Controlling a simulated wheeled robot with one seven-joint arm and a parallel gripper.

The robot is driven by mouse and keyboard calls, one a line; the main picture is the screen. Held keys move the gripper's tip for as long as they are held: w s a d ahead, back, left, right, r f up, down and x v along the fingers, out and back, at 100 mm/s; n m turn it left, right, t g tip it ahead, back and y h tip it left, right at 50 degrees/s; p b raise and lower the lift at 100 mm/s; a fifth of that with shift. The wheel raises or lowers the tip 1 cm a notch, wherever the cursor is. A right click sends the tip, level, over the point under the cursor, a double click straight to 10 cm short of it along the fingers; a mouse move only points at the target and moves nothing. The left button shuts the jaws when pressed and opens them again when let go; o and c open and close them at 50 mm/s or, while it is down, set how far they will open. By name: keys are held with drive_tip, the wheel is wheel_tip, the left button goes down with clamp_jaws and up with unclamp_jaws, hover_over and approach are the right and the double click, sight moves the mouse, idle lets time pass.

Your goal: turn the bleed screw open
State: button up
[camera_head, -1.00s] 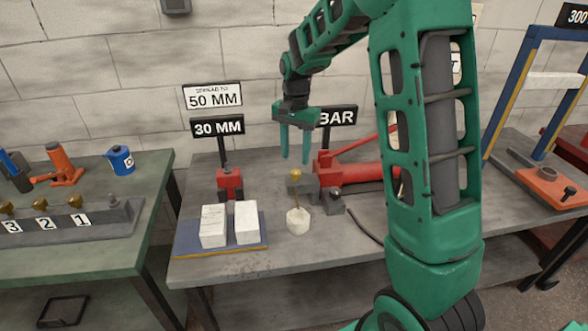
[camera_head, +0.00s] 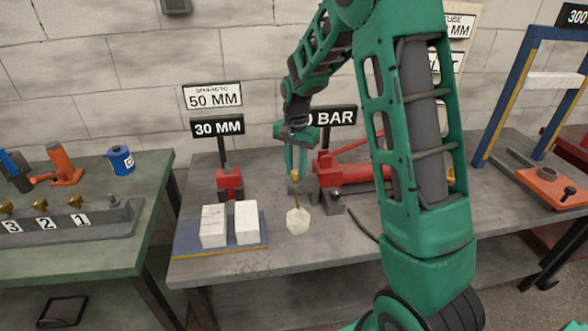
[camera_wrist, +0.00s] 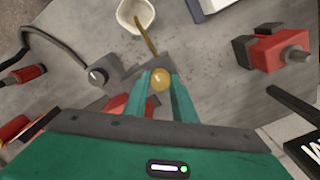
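The bleed screw is a small brass knob (camera_head: 295,179) on a grey block (camera_head: 302,187) at the near end of the red pump (camera_head: 345,172). In the wrist view the brass knob (camera_wrist: 160,79) shows as a gold ball. My gripper (camera_head: 296,171) points down over the block. In the wrist view my gripper (camera_wrist: 160,76) has its two green fingers apart, one on each side of the knob, with small gaps visible. Whether the tips are level with the knob is hard to tell. The screw's base is partly hidden by the fingers.
A brass spout (camera_wrist: 146,36) runs from the block to a white cup (camera_head: 298,220) just in front. A red spreader (camera_head: 229,183) and white blocks (camera_head: 246,222) on a blue mat (camera_head: 190,247) are to the left. A "BAR" sign (camera_head: 335,116) stands behind.

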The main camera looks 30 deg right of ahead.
drive_tip(key=shift+w+n, duration=0.1)
drive_tip(key=shift+n, duration=0.2)
drive_tip(key=n, duration=0.3)
drive_tip(key=shift+a+n, duration=0.1)
drive_tip(key=shift+n, duration=0.2)
drive_tip(key=n, duration=0.3)
drive_tip(key=shift+n, duration=0.3)
drive_tip(key=n, duration=0.4)
drive_tip(key=shift+n, duration=1.8)
drive_tip(key=shift+r+n, duration=0.1)
drive_tip(key=shift+n, duration=0.2)
drive_tip(key=o, duration=1)
drive_tip(key=shift+o, duration=0.2)
